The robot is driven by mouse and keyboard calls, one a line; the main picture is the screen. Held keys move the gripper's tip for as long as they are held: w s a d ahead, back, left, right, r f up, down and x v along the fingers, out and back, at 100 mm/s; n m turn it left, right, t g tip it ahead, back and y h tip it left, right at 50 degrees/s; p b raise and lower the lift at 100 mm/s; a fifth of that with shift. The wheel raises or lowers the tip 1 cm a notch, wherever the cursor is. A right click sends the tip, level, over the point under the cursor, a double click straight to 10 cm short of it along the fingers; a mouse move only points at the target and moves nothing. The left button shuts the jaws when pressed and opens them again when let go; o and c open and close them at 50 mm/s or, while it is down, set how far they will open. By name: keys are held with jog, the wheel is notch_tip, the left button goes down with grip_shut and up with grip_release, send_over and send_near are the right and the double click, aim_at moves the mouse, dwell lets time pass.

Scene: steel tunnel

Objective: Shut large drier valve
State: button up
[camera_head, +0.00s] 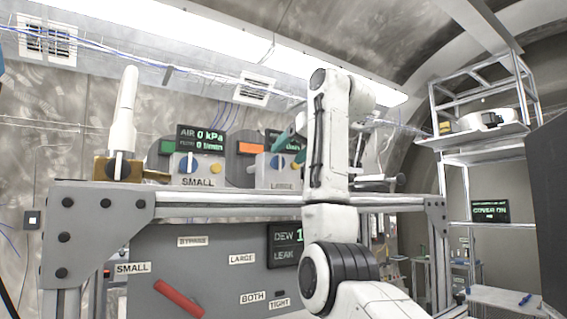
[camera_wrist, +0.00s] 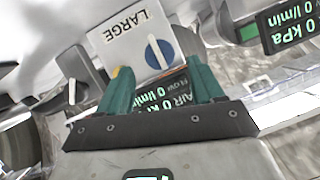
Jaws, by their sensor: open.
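The large drier's valve is a blue round knob (camera_head: 278,162) with a pale bar across it, on a light box (camera_head: 265,178) labelled LARGE. The knob also shows in the wrist view (camera_wrist: 158,53), just beyond my fingers, with its bar slanting. My gripper (camera_head: 290,134) has teal fingers and hangs by the top of that box, partly hiding its display. In the wrist view my gripper (camera_wrist: 160,84) is open, with a display reading 0 kPa visible between the fingers. I see no clear contact with the knob.
A similar box labelled SMALL (camera_head: 196,183) with a blue knob stands to the left, beside a white upright cylinder (camera_head: 123,115). A metal rail (camera_head: 220,200) runs in front of the boxes. Below, a grey panel carries a red lever (camera_head: 178,298). A shelf rack (camera_head: 470,150) stands at right.

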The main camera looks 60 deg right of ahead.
jog(key=b+v, duration=0.3)
jog(key=v, duration=0.3)
jog(key=shift+s+a+b, duration=0.15)
jog(key=shift+s+b, duration=0.15)
jog(key=shift+b, duration=0.1)
dwell(0.3)
